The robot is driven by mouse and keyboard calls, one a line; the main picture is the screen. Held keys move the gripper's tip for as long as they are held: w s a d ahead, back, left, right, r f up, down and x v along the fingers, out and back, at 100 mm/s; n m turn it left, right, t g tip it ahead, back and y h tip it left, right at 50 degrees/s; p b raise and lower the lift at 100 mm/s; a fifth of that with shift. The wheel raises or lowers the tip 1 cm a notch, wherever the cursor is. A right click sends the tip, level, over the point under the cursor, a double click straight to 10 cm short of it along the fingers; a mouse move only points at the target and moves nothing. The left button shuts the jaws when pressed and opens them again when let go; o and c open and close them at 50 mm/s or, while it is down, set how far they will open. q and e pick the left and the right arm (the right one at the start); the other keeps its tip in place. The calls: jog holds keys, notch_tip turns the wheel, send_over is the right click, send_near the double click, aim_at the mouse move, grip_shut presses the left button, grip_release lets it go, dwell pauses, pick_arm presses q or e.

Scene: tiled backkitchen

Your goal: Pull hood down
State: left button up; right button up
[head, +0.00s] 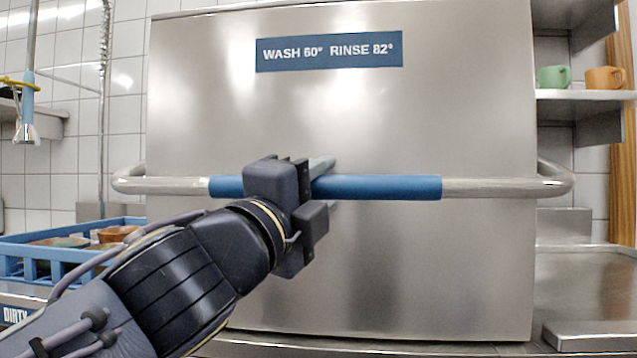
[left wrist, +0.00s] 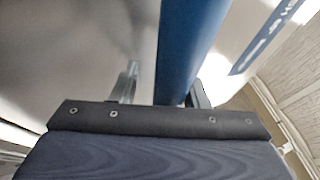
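The hood (head: 340,270) is a large steel box with a blue "WASH 60° RINSE 82°" label. Its lower edge shows just above the steel counter; I cannot tell whether they touch. A bar handle with a blue grip (head: 385,187) runs across its front, and the grip also shows in the left wrist view (left wrist: 185,45). My left gripper (head: 322,182) is at the blue grip, left of its middle. Its fingers (left wrist: 163,88) stand on either side of the bar, with a visible gap on one side, so it looks open around it. My right gripper is not in view.
A blue crate (head: 75,262) with bowls stands at the left on the side marked "DIRTY". A spray head (head: 26,130) hangs at the upper left. A green mug (head: 553,77) and an orange mug (head: 604,78) stand on the right shelf. The right counter (head: 590,285) is largely clear.

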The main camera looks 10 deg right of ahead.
pick_arm(q)
jog(key=shift+o, duration=1)
jog(key=shift+w+d+f, duration=0.1)
jog(key=shift+f, duration=0.05)
jog(key=shift+r, duration=0.2)
jog(key=b+v, duration=0.1)
jog(key=v, duration=0.7)
